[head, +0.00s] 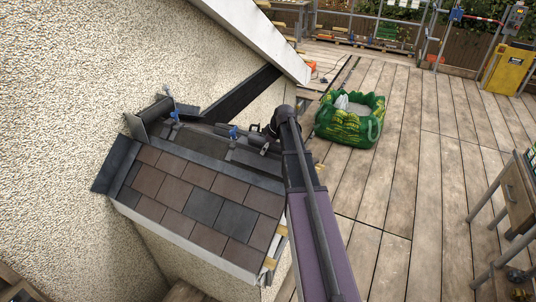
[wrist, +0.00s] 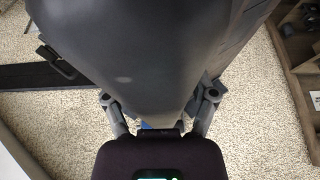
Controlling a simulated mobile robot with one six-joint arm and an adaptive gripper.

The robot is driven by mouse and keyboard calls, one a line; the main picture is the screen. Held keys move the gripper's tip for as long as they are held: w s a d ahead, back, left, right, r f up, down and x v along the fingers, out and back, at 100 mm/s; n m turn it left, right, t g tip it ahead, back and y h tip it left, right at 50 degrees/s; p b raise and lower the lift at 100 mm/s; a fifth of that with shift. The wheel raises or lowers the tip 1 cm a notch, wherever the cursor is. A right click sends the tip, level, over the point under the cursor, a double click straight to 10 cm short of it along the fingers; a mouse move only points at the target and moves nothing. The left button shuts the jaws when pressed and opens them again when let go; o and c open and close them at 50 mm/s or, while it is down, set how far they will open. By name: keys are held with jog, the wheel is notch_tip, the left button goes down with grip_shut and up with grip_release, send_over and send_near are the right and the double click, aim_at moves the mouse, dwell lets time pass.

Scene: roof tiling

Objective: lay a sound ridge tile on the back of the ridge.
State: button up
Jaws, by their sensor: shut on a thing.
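A small roof (head: 200,200) of brown and dark grey shingles stands against the rough wall, its ridge along the top edge. A dark ridge piece (head: 157,110) shows at the ridge's wall end, with small blue parts (head: 233,133) along the ridge. My gripper (wrist: 160,98) is shut on a smooth dark grey ridge tile (wrist: 140,50), which fills the upper middle of the wrist view. I see no crack on its visible face. In the head view my wrist is over the ridge's right end and its fingers are hard to make out. Whether the tile touches the ridge is unclear.
A white sloping board (head: 262,40) and a dark beam (head: 240,95) rise behind the ridge. A green bag (head: 348,120) stands on the plank deck (head: 400,190). A wooden bench (head: 515,195) is at the right edge. The middle deck is clear.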

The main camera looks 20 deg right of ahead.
jog(key=shift+w+d, duration=0.1)
jog(key=shift+w, duration=0.25)
jog(key=shift+w, duration=0.1)
jog(key=shift+w+d, duration=0.15)
jog(key=shift+w, duration=0.1)
jog(key=shift+w+d+f+b, duration=0.1)
jog(key=shift+w+f+b, duration=0.2)
jog(key=shift+f+b, duration=1.55)
jog(key=o, duration=1.2)
jog(key=shift+s, duration=0.1)
